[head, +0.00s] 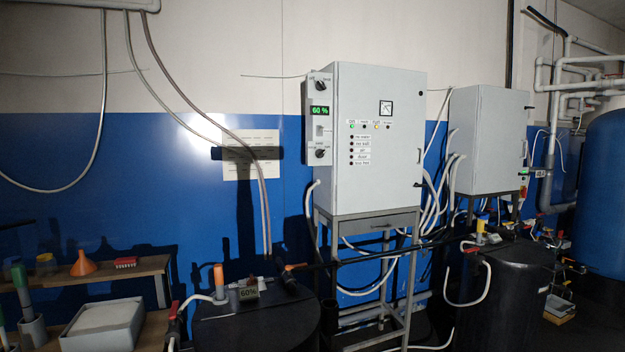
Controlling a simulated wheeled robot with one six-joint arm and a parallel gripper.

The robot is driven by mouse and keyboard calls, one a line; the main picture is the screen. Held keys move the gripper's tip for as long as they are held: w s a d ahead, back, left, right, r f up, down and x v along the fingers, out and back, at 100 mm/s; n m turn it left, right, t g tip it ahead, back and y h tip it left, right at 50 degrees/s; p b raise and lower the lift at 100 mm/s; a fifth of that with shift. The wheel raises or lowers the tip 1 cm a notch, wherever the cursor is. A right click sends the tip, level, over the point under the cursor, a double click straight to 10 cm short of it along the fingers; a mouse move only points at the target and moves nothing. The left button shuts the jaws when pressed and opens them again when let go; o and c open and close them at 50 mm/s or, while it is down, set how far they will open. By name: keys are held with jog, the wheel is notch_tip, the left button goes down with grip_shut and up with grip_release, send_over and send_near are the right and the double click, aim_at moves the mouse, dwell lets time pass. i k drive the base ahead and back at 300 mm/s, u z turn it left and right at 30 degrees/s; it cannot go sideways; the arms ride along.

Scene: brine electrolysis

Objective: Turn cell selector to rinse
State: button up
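A grey control cabinet (376,135) stands on a metal frame in the middle of the view. A narrow side panel (313,131) on its left carries an upper black rotary knob (319,86) and a lower black rotary knob (320,153). Small labels sit beside both knobs, too small to read surely, so I cannot tell which one is the cell selector or where it points. A green display (319,111) between them reads 60 %. My gripper is not in view.
A black tank (255,325) with a 60% tag stands in front of the cabinet's left side. Another dark tank (508,290) stands at the right. A bench with an orange funnel (83,264) is at the left. Hoses hang by the blue wall.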

aim_at(319, 154)
jog(key=z, duration=0.7)
jog(key=k, duration=1.05)
jog(key=z, duration=1.2)
jog(key=i, duration=2.15)
jog(key=u, duration=0.45)
jog(key=i, duration=1.8)
jog(key=u, duration=1.2)
jog(key=i, duration=0.95)
jog(key=u, duration=2.05)
jog(key=i, duration=1.05)
jog(key=u, duration=0.55)
